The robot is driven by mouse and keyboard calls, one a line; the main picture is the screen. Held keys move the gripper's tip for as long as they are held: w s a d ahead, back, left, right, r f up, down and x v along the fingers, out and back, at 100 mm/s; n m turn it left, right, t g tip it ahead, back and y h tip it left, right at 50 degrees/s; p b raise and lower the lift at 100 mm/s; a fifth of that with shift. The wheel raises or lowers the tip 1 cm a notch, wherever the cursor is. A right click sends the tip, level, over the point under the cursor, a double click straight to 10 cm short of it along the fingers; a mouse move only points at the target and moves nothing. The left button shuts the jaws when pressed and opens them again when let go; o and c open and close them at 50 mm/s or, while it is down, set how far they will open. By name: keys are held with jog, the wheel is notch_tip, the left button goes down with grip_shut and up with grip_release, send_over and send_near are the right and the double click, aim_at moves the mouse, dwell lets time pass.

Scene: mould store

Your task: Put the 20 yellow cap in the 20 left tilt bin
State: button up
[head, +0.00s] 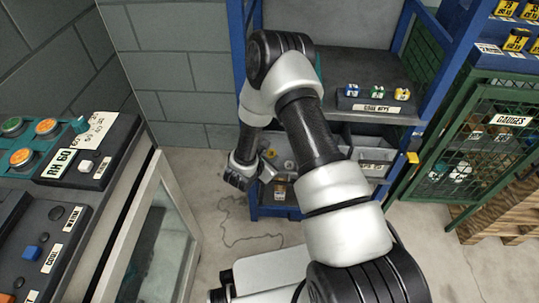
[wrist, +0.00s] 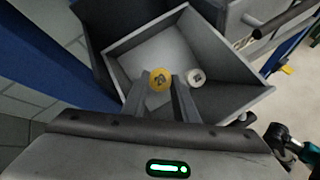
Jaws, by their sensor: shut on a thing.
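My gripper (wrist: 160,92) is shut on the yellow cap (wrist: 160,78), a round piece with a dark mark on its face, held between the fingertips. The cap is over an open grey tilt bin (wrist: 225,62) in the wrist view. I cannot tell how high it is above the bin floor. No number can be read on the cap or this bin.
A pale round cap (wrist: 196,77) lies in the same bin. Another grey bin (wrist: 266,12) with a label adjoins at the right. A blue rack post (wrist: 38,42) stands close on the left.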

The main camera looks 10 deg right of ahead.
jog(key=shift+s+a+r+p, duration=0.25)
jog(key=shift+s+r+p, duration=0.4)
jog(key=shift+r, duration=0.4)
jog(key=shift+s+a+r+p, duration=0.2)
jog(key=shift+s+r+p, duration=0.35)
jog(key=shift+s+r, duration=0.4)
jog(key=shift+s+a+r+p, duration=0.25)
jog(key=shift+s+r+p, duration=0.35)
jog(key=shift+r, duration=0.6)
